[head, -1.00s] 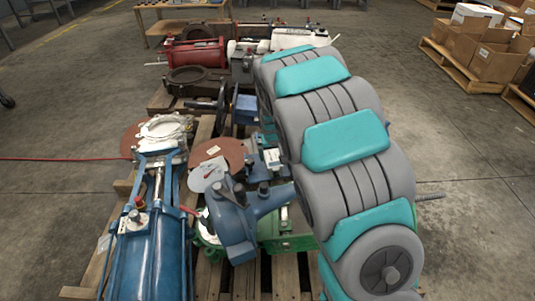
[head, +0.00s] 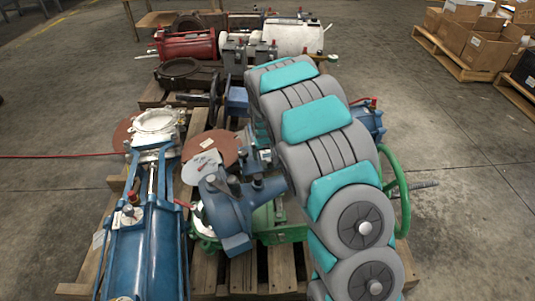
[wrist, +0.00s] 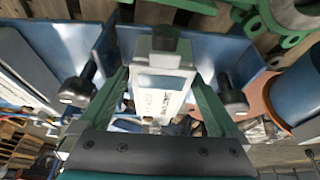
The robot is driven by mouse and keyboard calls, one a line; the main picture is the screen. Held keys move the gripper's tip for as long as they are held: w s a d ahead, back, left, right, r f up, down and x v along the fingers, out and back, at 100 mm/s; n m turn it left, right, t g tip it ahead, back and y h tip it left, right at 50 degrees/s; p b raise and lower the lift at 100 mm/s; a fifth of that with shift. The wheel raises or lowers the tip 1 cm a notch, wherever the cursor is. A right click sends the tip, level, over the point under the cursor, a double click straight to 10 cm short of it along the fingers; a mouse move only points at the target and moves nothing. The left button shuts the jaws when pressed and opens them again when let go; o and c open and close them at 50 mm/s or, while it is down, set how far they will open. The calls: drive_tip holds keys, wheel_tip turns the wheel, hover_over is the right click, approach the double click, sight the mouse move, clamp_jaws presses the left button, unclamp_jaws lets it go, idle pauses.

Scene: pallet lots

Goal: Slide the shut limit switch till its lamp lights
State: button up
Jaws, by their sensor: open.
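A pale box-shaped unit with a printed label (wrist: 165,78), which looks like a limit switch, sits between the jaws in the wrist view. Its lettering is too small and turned to read, so I cannot tell whether it is the shut one. No lit lamp shows on it. My gripper (wrist: 158,92) is open, with one dark green finger on each side of the unit. I cannot tell whether either finger touches it. In the head view my arm hides the gripper. Blue plates (wrist: 65,45) with dark knobs (wrist: 78,90) flank the unit.
On the pallet (head: 240,273) stand a blue cylinder actuator (head: 145,250), a blue valve body (head: 228,208), and a green handwheel (head: 403,190) behind my arm. Red and white cylinders (head: 297,36) are farther back. Boxes (head: 470,40) stand at upper right. Floor is clear on the right.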

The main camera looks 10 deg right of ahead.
clamp_jaws()
idle(0.8)
drive_tip(key=shift+d, duration=0.1)
